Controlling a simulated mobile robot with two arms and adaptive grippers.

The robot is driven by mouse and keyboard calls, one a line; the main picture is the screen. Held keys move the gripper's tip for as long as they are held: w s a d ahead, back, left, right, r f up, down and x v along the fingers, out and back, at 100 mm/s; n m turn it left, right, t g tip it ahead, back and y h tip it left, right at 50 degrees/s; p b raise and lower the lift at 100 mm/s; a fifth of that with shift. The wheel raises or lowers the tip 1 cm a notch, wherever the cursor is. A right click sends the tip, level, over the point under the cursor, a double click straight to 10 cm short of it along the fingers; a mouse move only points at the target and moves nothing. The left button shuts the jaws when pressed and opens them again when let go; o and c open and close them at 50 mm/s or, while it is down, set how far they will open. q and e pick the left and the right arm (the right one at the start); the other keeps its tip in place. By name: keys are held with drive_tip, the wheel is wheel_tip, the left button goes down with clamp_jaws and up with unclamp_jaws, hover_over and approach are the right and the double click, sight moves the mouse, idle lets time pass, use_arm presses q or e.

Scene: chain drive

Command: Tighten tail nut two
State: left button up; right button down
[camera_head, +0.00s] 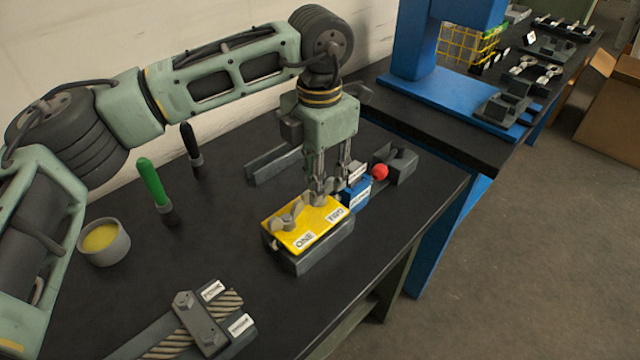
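A yellow plate (300,239) lies on a dark grey block on the black bench, with labels ONE and TWO. A grey wing nut (287,219) stands by label ONE. The second nut (322,197) is by label TWO, partly hidden by my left gripper (328,188). This gripper points down from above, its two fingers apart from each other and its tips right at the second nut. I cannot tell whether they press on it. My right gripper is out of view.
Behind the plate are a blue block (355,192) and a red ball (380,172). A green-handled tool (152,184), a black-handled tool (190,143) and a cup (104,243) of yellow stuff stand at left. A clamp with rope (202,322) lies in front.

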use_arm(q)
wheel_tip(320, 180, up, 10)
drive_tip(key=shift+f, duration=0.2)
